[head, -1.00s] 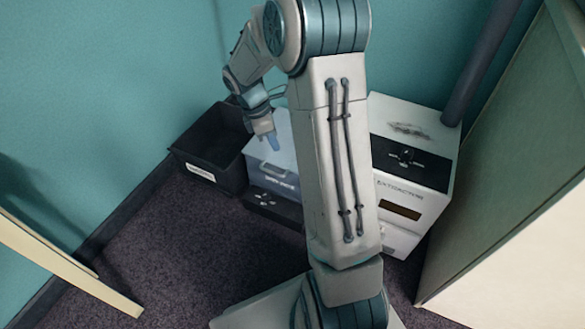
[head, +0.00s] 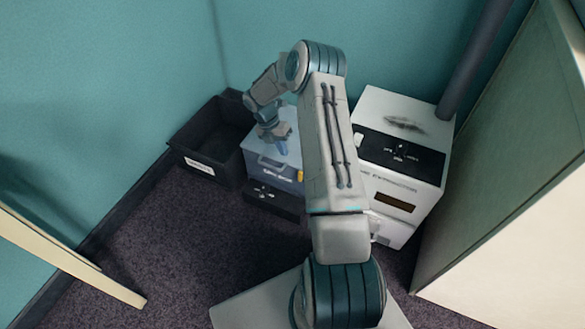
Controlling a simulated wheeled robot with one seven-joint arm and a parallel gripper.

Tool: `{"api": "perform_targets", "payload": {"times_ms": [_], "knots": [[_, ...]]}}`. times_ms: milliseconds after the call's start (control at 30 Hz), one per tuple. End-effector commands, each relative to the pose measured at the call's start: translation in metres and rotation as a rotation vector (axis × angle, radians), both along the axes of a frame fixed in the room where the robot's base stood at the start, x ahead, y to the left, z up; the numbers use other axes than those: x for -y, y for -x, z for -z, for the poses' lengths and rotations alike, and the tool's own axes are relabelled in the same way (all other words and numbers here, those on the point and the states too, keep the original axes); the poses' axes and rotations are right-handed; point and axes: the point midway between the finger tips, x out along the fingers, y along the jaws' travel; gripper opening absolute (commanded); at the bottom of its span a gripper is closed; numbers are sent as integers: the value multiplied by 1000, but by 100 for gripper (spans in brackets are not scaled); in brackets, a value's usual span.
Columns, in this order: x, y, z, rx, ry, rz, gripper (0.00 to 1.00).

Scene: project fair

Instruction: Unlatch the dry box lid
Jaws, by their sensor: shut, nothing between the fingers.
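The dry box (head: 262,176) is a pale blue-grey box with a handle and lettering on its front, standing on a dark base in the corner. Its lid (head: 257,141) looks shut. A small yellow part (head: 300,175), possibly a latch, shows at the right of its front, beside my arm. My gripper (head: 282,148) is shut and empty, pointing down over the lid near its front. I cannot tell whether the fingertips touch the lid. My arm hides the right side of the box.
A black open bin (head: 207,150) stands left of the box against the teal wall. A white extractor unit (head: 405,170) with a dark pipe (head: 475,60) stands to the right. A pale panel (head: 510,190) rises further right, and a table edge (head: 70,260) is at left. Carpet in front is clear.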

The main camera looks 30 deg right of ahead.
Motion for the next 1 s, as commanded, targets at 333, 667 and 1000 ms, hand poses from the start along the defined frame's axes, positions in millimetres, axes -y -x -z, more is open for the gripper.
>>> {"api": "perform_targets", "payload": {"times_ms": [333, 667, 1000], "knots": [[6, 8, 27, -1, 0, 1, 0], [19, 25, 80, 0, 0, 2, 0], [23, 30, 93, 1, 1, 3, 0]]}}
